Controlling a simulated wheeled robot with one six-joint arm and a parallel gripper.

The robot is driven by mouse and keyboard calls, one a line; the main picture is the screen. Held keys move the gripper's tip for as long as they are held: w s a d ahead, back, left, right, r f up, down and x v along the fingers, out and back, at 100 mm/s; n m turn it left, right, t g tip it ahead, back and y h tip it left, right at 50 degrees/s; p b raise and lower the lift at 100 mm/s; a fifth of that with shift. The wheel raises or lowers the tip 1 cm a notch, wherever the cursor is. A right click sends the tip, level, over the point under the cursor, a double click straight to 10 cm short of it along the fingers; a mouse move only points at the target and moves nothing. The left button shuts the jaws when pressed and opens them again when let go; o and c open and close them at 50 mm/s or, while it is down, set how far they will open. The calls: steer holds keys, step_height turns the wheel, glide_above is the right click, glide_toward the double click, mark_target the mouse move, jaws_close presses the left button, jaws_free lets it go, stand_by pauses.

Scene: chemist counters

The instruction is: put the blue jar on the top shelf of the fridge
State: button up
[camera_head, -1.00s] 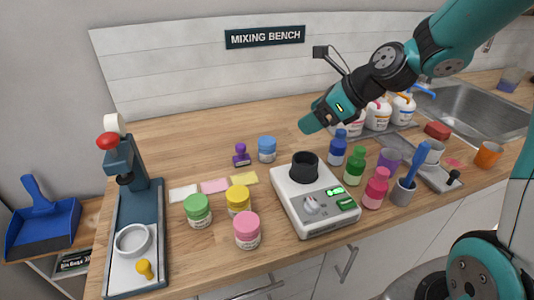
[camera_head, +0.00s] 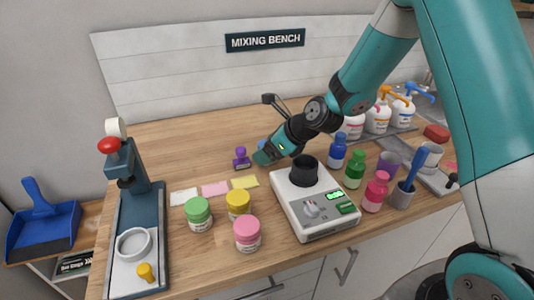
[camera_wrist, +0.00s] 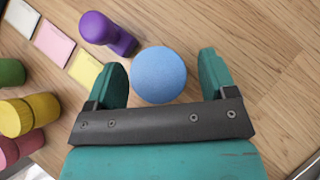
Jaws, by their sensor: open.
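The blue jar (camera_wrist: 158,75) stands on the wooden bench, seen from above as a round blue lid in the wrist view. My gripper (camera_wrist: 164,80) is open, with one finger on each side of the jar's lid and a gap to the right finger. The left finger is close to the lid; I cannot tell if it touches. In the head view my gripper (camera_head: 264,157) hides most of the jar, and only a sliver of blue (camera_head: 262,145) shows. The fridge is not in view.
Green (camera_head: 198,213), yellow (camera_head: 237,205) and pink (camera_head: 247,233) jars are in front. A white mixing device (camera_head: 315,206) is to the right, with several bottles beyond. Bare bench lies behind the jar.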

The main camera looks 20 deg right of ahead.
steer(key=shift+w+a+f, duration=0.1)
steer(key=shift+f, duration=0.05)
steer(key=c, duration=1)
steer(key=shift+c, duration=0.4)
